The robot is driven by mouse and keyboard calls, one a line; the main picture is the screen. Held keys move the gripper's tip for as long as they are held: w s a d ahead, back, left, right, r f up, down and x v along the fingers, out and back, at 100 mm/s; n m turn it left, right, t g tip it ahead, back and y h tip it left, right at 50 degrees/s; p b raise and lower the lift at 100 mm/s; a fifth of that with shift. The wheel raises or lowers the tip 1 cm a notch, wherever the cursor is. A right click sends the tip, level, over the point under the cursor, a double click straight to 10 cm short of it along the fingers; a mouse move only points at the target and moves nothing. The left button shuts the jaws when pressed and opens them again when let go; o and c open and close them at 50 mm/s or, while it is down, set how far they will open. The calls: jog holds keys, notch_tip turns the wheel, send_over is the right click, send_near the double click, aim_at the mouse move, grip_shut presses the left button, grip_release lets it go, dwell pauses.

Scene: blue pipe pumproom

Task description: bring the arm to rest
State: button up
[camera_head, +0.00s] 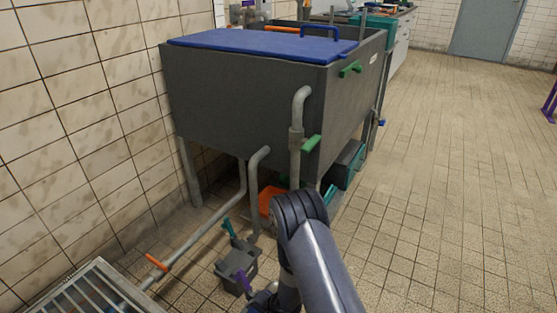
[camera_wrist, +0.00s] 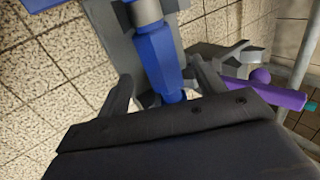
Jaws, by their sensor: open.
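My gripper is not clearly visible there. In the wrist view my gripper (camera_wrist: 164,80) is open, with one dark finger on each side. A blue rod-like part (camera_wrist: 158,55) with grey sections shows between the fingers. I cannot tell whether they touch it or what it belongs to.
A dark grey tank (camera_head: 240,100) with a blue lid (camera_head: 260,42) stands ahead by the tiled wall. Grey pipes (camera_head: 215,222) run below it. A metal grating (camera_head: 85,290) lies lower left. A purple part (camera_wrist: 265,94) shows in the wrist view.

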jog(key=p+v, duration=0.4)
jog(key=v, duration=0.5)
jog(key=b+x, duration=0.6)
jog(key=x, duration=0.5)
jog(key=shift+f, duration=0.1)
notch_tip(320, 180, up, 6)
jog(key=p, duration=0.4)
jog(key=shift+w+a, duration=0.1)
jog(key=r+p, duration=0.3)
jog(key=shift+w+r, duration=0.3)
jog(key=shift+w, duration=0.05)
jog(key=w+d+r+n+g+b, duration=0.1)
jog(key=w+d+r+n, duration=0.2)
jog(key=r, duration=0.6)
jog(key=w+d+r+n+g, duration=0.1)
jog(key=w+d+r, duration=0.1)
jog(key=w+r, duration=0.45)
jog(key=s+d+r+n, duration=0.1)
jog(key=s+d+r, duration=0.1)
jog(key=d+r, duration=0.3)
jog(key=s+d+r+n+g+b, duration=0.1)
jog(key=s+d+r, duration=0.2)
jog(key=d+r, duration=0.3)
jog(key=d, duration=0.4)
jog(key=shift+s+d+y, duration=0.3)
jog(key=shift+s+y, duration=0.05)
jog(key=shift+y, duration=0.05)
